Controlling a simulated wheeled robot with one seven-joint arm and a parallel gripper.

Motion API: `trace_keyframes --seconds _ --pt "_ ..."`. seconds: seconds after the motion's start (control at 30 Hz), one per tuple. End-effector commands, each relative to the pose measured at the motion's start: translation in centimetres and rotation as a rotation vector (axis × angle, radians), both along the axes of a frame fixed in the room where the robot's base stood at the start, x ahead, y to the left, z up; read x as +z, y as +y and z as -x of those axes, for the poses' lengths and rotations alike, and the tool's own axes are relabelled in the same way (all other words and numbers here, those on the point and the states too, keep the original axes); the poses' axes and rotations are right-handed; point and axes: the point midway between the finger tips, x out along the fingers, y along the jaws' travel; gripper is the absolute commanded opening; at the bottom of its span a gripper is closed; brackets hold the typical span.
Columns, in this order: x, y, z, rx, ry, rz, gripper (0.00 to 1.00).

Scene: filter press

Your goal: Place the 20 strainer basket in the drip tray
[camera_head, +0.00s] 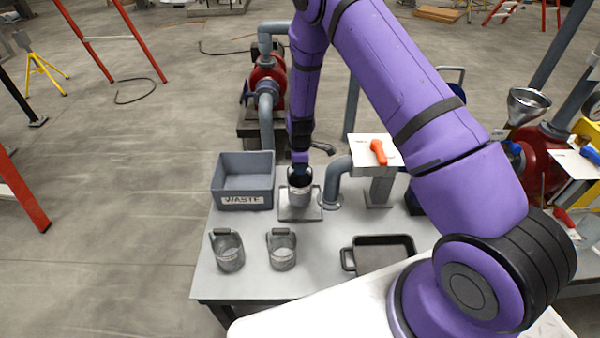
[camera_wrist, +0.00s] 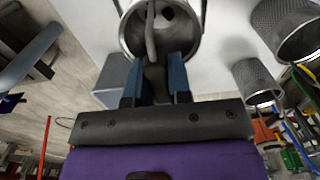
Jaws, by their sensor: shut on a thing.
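My gripper (camera_head: 300,168) points down over a metal cylinder (camera_head: 299,192) at the back middle of the table. In the wrist view, my gripper's blue fingers (camera_wrist: 155,75) are shut on a dark upright handle (camera_wrist: 151,30) at the mouth of that round vessel. The handle looks like a strainer basket's; most of that basket is hidden and no number is readable. I cannot tell how deep it sits. The drip tray appears to be the black shallow tray (camera_head: 384,238) at the right front, and it looks empty.
Two mesh baskets with handles stand at the front left, one (camera_head: 228,250) and another (camera_head: 282,249). A grey WASTE bin (camera_head: 244,196) stands left of the cylinder. The table's middle is clear.

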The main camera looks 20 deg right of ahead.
Motion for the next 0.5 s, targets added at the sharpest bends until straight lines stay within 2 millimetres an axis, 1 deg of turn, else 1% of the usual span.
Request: trace_keyframes --seconds 0.1,0.2,0.5 --pt "-1.7 0.0 0.1 0.0 0.003 0.001 0.0" --pt "-2.7 0.0 0.0 -0.001 0.001 0.0 0.0" --pt "-2.9 0.0 0.0 0.0 0.0 0.0 0.0"
